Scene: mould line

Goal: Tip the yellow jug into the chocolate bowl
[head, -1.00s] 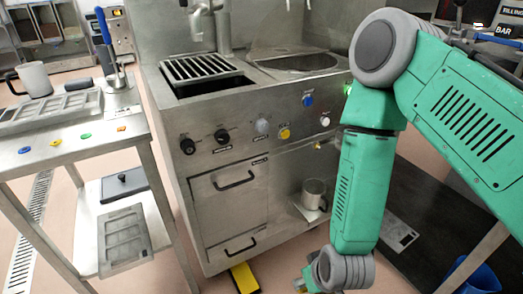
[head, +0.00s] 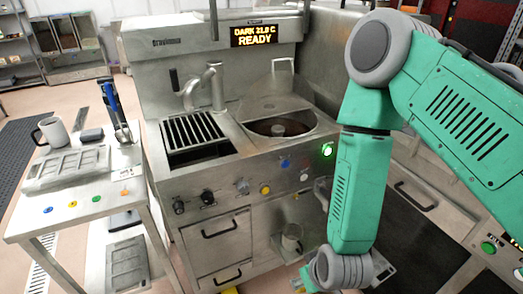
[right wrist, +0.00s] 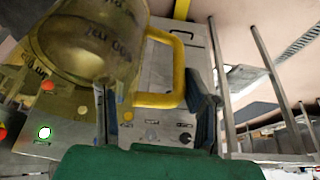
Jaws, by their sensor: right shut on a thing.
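The chocolate bowl (head: 300,126) is the round basin with a central hub, set in the top of the steel machine in the head view. The yellow jug (right wrist: 90,45) fills the upper left of the right wrist view; it is see-through amber, with lettering and a solid yellow handle (right wrist: 178,72). My right gripper (right wrist: 152,88) is shut on the jug's handle, its fingers on either side. In the head view my right arm hangs down in front of the machine, and the jug cannot be made out there. My left gripper is not in view.
The machine's display (head: 255,36) reads DARK 31.0 C READY. A slotted grate (head: 190,133) and curved spout lie left of the bowl. A metal cup (head: 291,238) stands in the machine's lower recess. A side table with a mould (head: 68,168) and white mug (head: 51,132) is at left.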

